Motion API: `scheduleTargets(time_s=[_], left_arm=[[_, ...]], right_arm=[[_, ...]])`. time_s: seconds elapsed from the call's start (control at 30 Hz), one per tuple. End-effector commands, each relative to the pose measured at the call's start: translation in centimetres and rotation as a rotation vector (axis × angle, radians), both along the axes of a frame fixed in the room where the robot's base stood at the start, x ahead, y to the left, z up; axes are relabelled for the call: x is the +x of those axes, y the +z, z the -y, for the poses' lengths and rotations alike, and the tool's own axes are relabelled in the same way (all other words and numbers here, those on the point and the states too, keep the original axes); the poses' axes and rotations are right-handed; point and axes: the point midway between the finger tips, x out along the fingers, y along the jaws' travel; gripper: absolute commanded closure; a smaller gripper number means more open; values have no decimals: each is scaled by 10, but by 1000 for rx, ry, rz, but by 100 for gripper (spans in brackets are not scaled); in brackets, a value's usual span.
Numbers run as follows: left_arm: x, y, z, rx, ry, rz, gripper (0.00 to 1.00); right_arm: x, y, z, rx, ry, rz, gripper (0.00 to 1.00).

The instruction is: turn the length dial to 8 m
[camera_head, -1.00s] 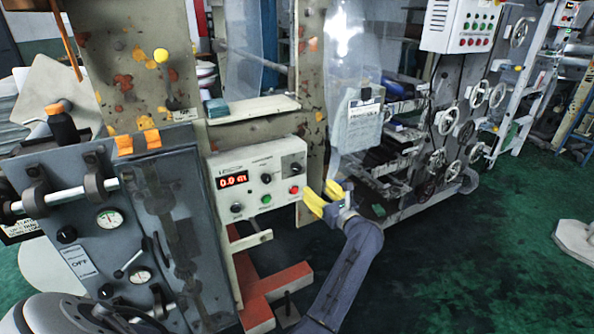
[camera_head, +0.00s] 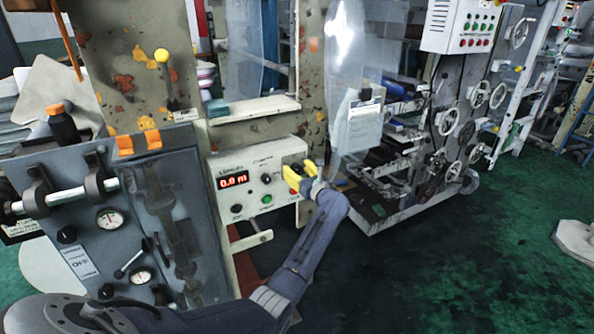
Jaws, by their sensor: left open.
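The white control box (camera_head: 226,164) sits below the shelf at the machine's front. Its red display (camera_head: 233,181) reads 0.0 m. One black knob (camera_head: 266,179) is right of the display, and another (camera_head: 237,208) is below it. The labels are too small to tell which one is the length dial. My left gripper (camera_head: 297,168) has yellow fingers, spread apart in front of that hidden dial. I cannot tell whether they touch it. My right gripper is not in view.
A green button (camera_head: 267,199) sits low on the panel, close left of my gripper. A grey cabinet (camera_head: 190,225) with gauges stands to the left. A shelf (camera_head: 250,108) juts out above the box. Green floor to the right is open.

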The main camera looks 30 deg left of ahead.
Motion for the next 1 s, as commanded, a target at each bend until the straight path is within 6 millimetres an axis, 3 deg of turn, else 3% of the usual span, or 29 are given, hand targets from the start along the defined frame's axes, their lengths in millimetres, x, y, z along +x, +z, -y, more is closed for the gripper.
scheduleTargets(time_s=[0.4,0.9,1.0], left_arm=[[2,-1,-3,0,0,-1,43],[2,-1,-3,0,0,-1,100],[2,-1,-3,0,0,-1,100]], right_arm=[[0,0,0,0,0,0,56],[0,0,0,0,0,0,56],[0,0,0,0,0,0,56]])
